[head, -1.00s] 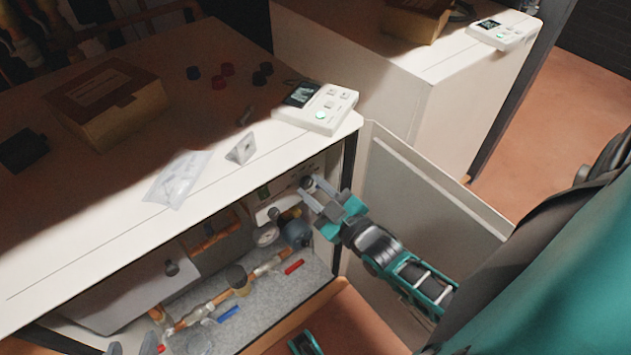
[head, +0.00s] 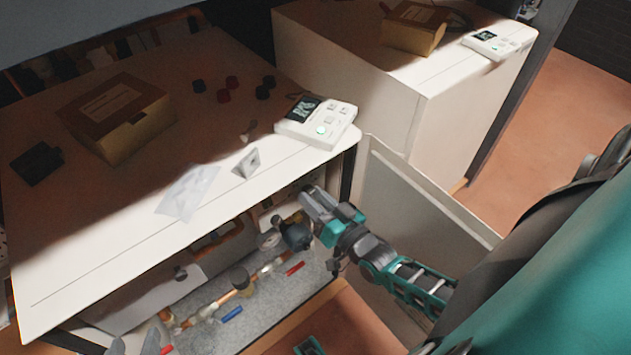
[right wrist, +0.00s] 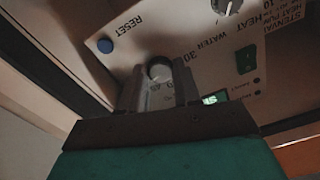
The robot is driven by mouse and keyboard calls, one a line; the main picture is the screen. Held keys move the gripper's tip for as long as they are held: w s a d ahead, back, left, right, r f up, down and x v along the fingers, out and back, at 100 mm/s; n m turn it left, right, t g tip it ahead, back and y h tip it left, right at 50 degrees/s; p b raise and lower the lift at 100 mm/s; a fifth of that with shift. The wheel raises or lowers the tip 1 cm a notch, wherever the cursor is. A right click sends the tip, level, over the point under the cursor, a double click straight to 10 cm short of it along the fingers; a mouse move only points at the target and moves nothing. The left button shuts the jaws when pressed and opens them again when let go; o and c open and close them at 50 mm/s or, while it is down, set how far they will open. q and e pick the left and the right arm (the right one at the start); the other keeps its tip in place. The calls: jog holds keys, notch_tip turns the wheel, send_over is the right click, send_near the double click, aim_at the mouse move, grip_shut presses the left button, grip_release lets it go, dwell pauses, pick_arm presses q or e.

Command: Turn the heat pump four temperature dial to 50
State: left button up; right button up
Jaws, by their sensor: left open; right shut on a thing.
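My right gripper (right wrist: 159,85) is shut on this dial, one finger on each side. The fingers hide part of its scale, and I cannot read its setting. A small green-lit display (right wrist: 209,99) is partly hidden beside the right finger. In the head view my right gripper (head: 311,197) reaches into the open front of the near cabinet, hiding the dial. My left gripper (head: 135,346) is open and empty at the bottom left edge.
The panel also has a blue RESET button (right wrist: 105,46), another knob (right wrist: 228,5) and a green switch (right wrist: 247,58). An open door (head: 425,195) stands right of my right gripper. Pipes and valves (head: 240,285) fill the cabinet below. A white controller (head: 318,121) sits on top.

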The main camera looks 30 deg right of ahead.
pick_arm(q)
jog(key=shift+w+r, duration=0.15)
jog(key=shift+r, duration=0.05)
pick_arm(e)
jog(key=shift+m, duration=0.6)
pick_arm(q)
jog(key=shift+a, duration=0.1)
pick_arm(e)
jog(key=o, duration=1.1)
jog(key=shift+c, duration=0.2)
pick_arm(q)
jog(key=shift+r+p, duration=0.75)
jog(key=shift+p, duration=0.2)
pick_arm(e)
jog(key=s+d, duration=0.1)
jog(key=s, duration=1.2)
jog(key=shift+w, duration=0.1)
